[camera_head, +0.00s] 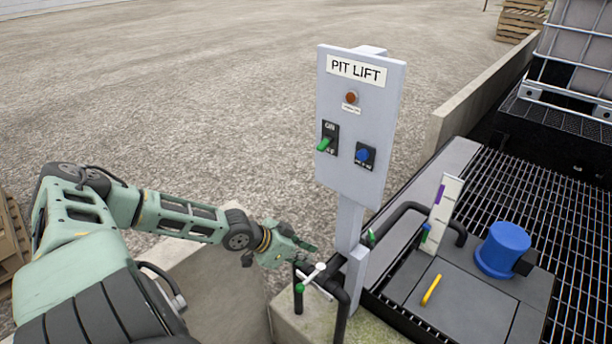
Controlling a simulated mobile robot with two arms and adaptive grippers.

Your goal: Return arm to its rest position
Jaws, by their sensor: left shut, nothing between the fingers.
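My left arm comes in from the left side of the head view and reaches toward the middle. My left gripper (308,246) is shut and empty, with its fingers pointing right. It is low in front of the post of the grey PIT LIFT panel (338,170), just above a white handle with green ends (312,278) on a black pipe. I cannot tell whether the fingers touch the handle. My right gripper is out of view.
A concrete block (372,331) bears the pipe under the gripper. To the right are a dark platform with a blue cylinder (502,250), a yellow handle (431,290) and a metal grating (540,200). A low wall (470,105) runs behind. Open gravel (200,100) lies behind the arm.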

